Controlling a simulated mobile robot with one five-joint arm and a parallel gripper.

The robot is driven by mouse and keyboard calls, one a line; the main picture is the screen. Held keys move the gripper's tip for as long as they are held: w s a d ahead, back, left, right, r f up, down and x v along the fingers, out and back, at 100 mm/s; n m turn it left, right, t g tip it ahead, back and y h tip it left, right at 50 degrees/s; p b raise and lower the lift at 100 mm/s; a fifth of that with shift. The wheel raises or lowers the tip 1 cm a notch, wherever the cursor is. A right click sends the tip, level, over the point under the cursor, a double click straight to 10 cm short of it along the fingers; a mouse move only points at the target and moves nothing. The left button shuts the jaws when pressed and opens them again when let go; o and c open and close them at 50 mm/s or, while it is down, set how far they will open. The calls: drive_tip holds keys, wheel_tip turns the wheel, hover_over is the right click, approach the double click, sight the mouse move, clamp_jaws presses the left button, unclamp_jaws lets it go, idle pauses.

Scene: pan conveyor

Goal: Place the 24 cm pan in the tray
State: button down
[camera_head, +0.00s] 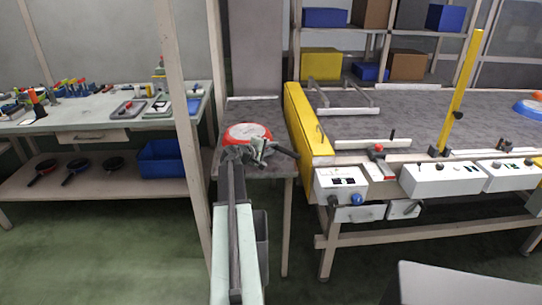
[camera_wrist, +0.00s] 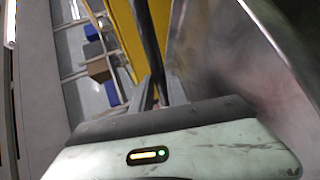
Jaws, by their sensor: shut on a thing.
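A red pan (camera_head: 248,132) with a pale round centre is at the small grey side table at the conveyor's left end. Its dark handle (camera_head: 285,152) points right. My gripper (camera_head: 258,152) is at the pan's near side, shut on the handle. In the wrist view, the dark handle (camera_wrist: 149,40) runs up from between my fingers (camera_wrist: 158,92), and a large shiny grey surface, probably the pan (camera_wrist: 220,60), fills the right. I cannot tell whether the pan touches the table. Shallow grey trays (camera_head: 128,110) lie on the left workbench; which tray is meant is unclear. No size marking is readable.
The side table (camera_head: 240,165) has little free room. A yellow guard (camera_head: 305,125) borders it on the right, before the conveyor (camera_head: 400,130). A pale post (camera_head: 178,100) stands between it and the workbench (camera_head: 80,118). A blue pan (camera_head: 530,110) is at far right.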

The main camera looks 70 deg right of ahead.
sight(272, 162)
drive_tip(key=shift+w+d, duration=0.2)
drive_tip(key=shift+d, duration=0.6)
wheel_tip(272, 162, down, 4)
drive_tip(key=b, duration=0.4)
drive_tip(key=shift+a, duration=0.1)
drive_tip(key=shift+r, duration=0.2)
drive_tip(key=shift+a+f, duration=0.1)
drive_tip(key=shift+f, duration=0.25)
